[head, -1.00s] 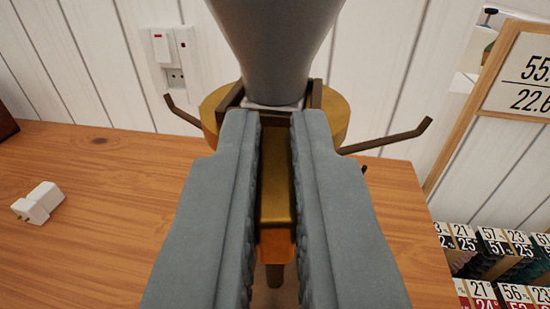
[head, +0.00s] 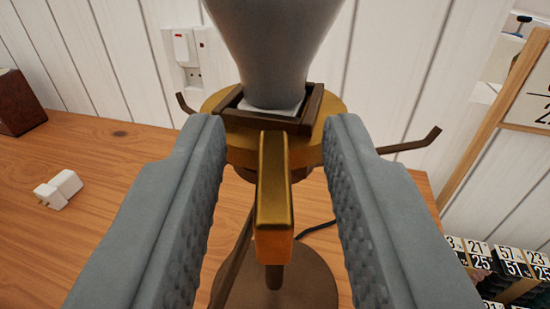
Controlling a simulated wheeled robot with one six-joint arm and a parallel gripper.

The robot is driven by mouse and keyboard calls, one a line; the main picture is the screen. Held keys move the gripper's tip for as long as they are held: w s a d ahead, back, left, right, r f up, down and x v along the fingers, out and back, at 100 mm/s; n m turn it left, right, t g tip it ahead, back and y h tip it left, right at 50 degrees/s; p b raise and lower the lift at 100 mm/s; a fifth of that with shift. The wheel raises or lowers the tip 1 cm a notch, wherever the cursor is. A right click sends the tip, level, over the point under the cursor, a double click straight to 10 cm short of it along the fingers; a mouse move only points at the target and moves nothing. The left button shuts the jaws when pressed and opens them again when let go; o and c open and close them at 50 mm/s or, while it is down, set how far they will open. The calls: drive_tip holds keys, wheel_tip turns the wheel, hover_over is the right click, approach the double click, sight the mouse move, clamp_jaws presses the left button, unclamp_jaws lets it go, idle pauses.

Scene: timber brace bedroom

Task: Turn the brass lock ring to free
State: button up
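The brass lock ring (head: 318,147) is a flat golden disc around a dark square frame (head: 265,122), with a grey tapered body (head: 272,45) standing in it. A brass tab (head: 273,190) sticks out from the ring toward me. Dark bent rods reach out to the left and right. My gripper (head: 275,135) is open, its two grey ridged fingers on either side of the tab with a clear gap on both sides. The fingers partly hide the ring's edges. A round brown base (head: 285,285) shows below on the table.
A white plug (head: 60,189) lies on the wooden table (head: 110,165) at left, near a dark brown box (head: 18,102). A wall switch (head: 183,47) is behind. At right are a wooden-framed board (head: 495,115) and numbered boxes (head: 510,268). A black cable runs behind the base.

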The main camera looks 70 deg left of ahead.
drive_tip(key=v, duration=1.7)
drive_tip(key=shift+d, duration=0.15)
clamp_jaws()
drive_tip(key=w+a+r+m+t+h, duration=0.2)
drive_tip(key=w+a+r+m+t, duration=0.1)
drive_tip(key=a+r+m+t, duration=1.35)
drive_tip(key=n+g+h, duration=0.7)
drive_tip(key=n+h, duration=1.4)
drive_tip(key=n, duration=1.4)
approach(257, 208)
drive_tip(key=shift+m, duration=0.25)
drive_tip(key=shift+a+f+x, duration=0.15)
drive_tip(key=shift+f+x, duration=0.05)
drive_tip(key=shift+x, duration=0.95)
drive_tip(key=shift+a+f+x, duration=0.15)
drive_tip(key=shift+f+x, duration=0.05)
drive_tip(key=shift+x, duration=0.9)
drive_tip(key=shift+a+f+x, duration=0.1)
drive_tip(key=shift+f+x, duration=0.1)
drive_tip(key=shift+x, duration=0.95)
